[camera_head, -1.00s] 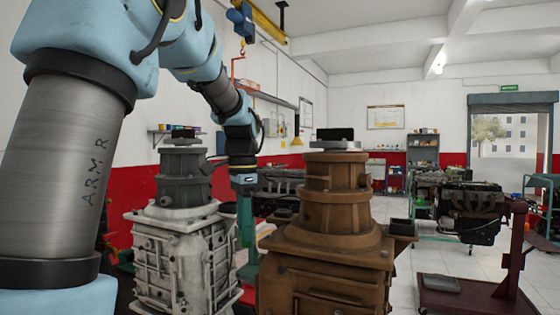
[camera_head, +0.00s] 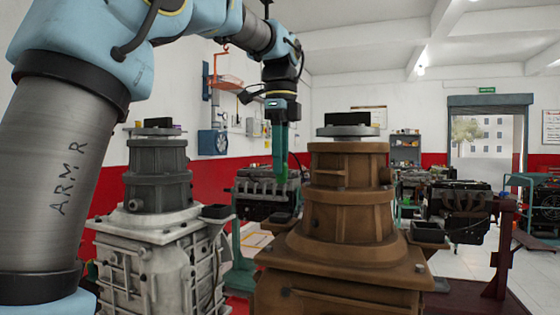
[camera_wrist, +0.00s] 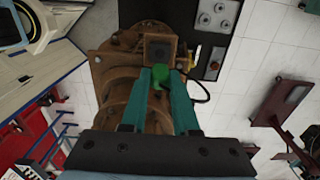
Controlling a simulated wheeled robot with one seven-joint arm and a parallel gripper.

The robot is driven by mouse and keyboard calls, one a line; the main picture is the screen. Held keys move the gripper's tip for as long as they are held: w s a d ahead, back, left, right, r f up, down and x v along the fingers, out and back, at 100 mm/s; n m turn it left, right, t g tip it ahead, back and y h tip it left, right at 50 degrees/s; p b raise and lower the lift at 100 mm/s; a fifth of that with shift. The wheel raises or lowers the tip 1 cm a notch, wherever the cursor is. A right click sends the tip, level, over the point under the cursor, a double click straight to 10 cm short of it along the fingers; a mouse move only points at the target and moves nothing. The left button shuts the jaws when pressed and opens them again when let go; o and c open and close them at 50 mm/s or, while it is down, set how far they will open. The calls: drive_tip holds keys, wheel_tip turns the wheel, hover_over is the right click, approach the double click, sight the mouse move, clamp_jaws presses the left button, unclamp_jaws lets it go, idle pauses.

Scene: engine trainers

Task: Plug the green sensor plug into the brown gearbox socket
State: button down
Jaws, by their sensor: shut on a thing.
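In the head view the brown gearbox (camera_head: 345,200) stands upright right of centre. My gripper (camera_head: 280,182) points down beside its left side, above a dark box-like fitting (camera_head: 278,218). In the wrist view my teal fingers (camera_wrist: 160,78) are shut on the green sensor plug (camera_wrist: 158,80), with a dark cable trailing to the right. The brown gearbox (camera_wrist: 118,70) lies beneath and beyond them. A square brown block with a dark centre (camera_wrist: 160,48), likely the socket, sits just beyond the plug. I cannot tell the gap between them; the plug is hard to make out in the head view.
A grey-white gearbox (camera_head: 160,240) stands close on the left, with a dark box (camera_head: 216,212) at its side. Another dark box (camera_head: 428,232) is right of the brown gearbox. An engine (camera_head: 265,193) stands behind. Free floor shows at the right.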

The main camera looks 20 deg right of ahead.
sight(279, 182)
drive_tip(key=shift+f+b, duration=2.9)
drive_tip(key=shift+w+a+r+p, duration=0.1)
drive_tip(key=shift+p, duration=0.75)
drive_tip(key=shift+f+b, duration=0.35)
drive_tip(key=shift+f, duration=0.25)
drive_tip(key=c, duration=0.6)
unclamp_jaws()
drive_tip(key=shift+r, duration=0.1)
wheel_tip(279, 182, up, 11)
drive_tip(key=shift+f+p, duration=0.2)
drive_tip(key=shift+p, duration=0.1)
idle(0.3)
